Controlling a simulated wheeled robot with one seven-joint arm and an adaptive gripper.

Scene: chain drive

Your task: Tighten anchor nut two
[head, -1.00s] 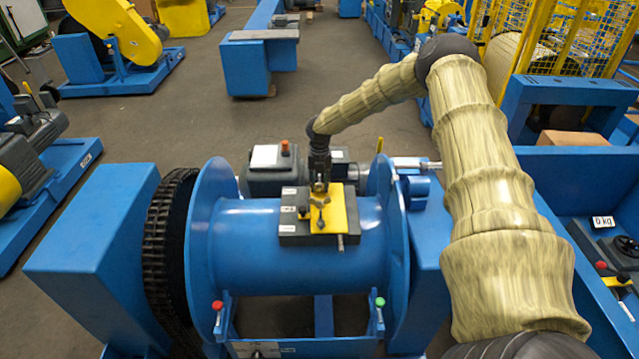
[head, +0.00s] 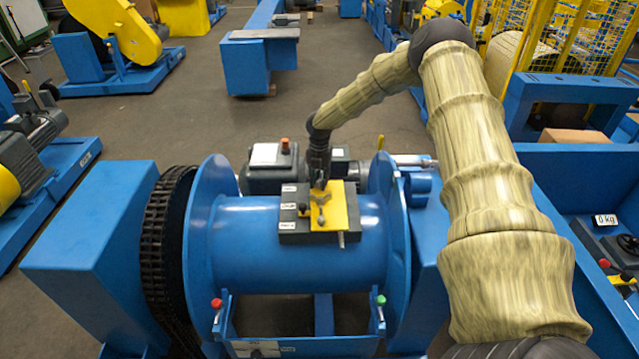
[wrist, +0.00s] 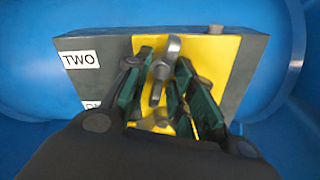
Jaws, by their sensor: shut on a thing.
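The dark anchor block (head: 290,238) with a yellow plate (head: 345,205) sits on top of the blue drum (head: 250,255). White labels line its left side. The wrist view shows the yellow plate (wrist: 208,60) and a label reading TWO (wrist: 80,61); another label below it is partly hidden. My gripper (head: 320,188) points down at the plate. In the wrist view, its green-padded fingers (wrist: 160,95) stand on both sides of a grey metal piece (wrist: 164,65) with a rounded end, and are shut on it. The fingers hide its lower part, and I cannot make out the nut itself.
Blue drum flanges (head: 397,245) rise on both sides of the block. A dark chain (head: 158,250) runs around the left end. A grey motor (head: 272,170) stands behind the drum.

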